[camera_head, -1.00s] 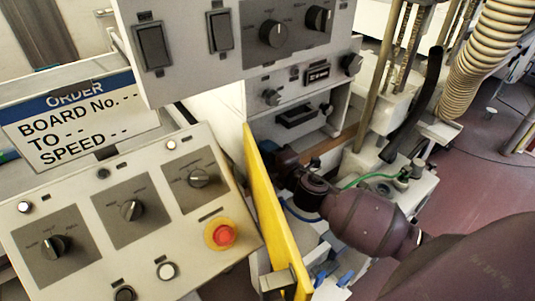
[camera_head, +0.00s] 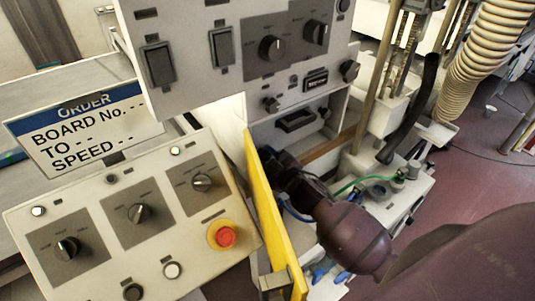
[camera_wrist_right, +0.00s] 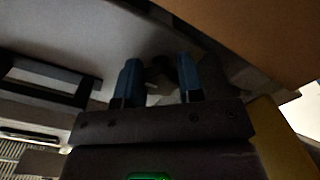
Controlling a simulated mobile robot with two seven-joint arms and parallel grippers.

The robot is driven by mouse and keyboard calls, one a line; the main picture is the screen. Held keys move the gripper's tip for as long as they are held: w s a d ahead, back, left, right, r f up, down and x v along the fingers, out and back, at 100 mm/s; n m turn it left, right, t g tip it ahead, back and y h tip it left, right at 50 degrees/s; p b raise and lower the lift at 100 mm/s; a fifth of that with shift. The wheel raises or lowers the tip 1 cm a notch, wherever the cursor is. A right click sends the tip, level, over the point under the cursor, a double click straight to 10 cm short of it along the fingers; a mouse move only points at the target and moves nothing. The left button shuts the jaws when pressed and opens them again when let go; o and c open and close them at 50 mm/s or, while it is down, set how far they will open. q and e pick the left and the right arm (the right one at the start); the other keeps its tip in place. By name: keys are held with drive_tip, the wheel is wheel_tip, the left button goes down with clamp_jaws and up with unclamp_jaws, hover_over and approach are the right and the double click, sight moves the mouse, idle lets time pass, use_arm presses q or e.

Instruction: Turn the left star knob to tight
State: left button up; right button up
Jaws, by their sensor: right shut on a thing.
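My right gripper (camera_wrist_right: 159,80) has its two blue fingers shut on a dark knob (camera_wrist_right: 160,66) in the right wrist view. The knob is dim and partly covered, so its star shape and its setting cannot be made out. In the head view my right gripper (camera_head: 273,162) reaches in behind the yellow bar, at the left of the recess under the upper panel. Its fingertips and the held knob are hidden there. A small dark knob (camera_head: 326,113) shows at the right of the recess. My left gripper is not in view.
The yellow bar (camera_head: 270,215) stands close to the left of my right gripper. A control panel (camera_head: 100,205) with an emergency stop button (camera_head: 225,236) is left of it. The upper panel (camera_head: 195,83) overhangs. A green tube (camera_head: 350,184) and blue tubing lie to the right.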

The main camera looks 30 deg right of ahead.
drive_tip(key=shift+m, duration=0.4)
drive_tip(key=o, duration=0.9)
drive_tip(key=s, duration=0.3)
drive_tip(key=s+d, duration=0.1)
drive_tip(key=s, duration=0.6)
drive_tip(key=shift+s+d, duration=0.25)
drive_tip(key=shift+s, duration=0.15)
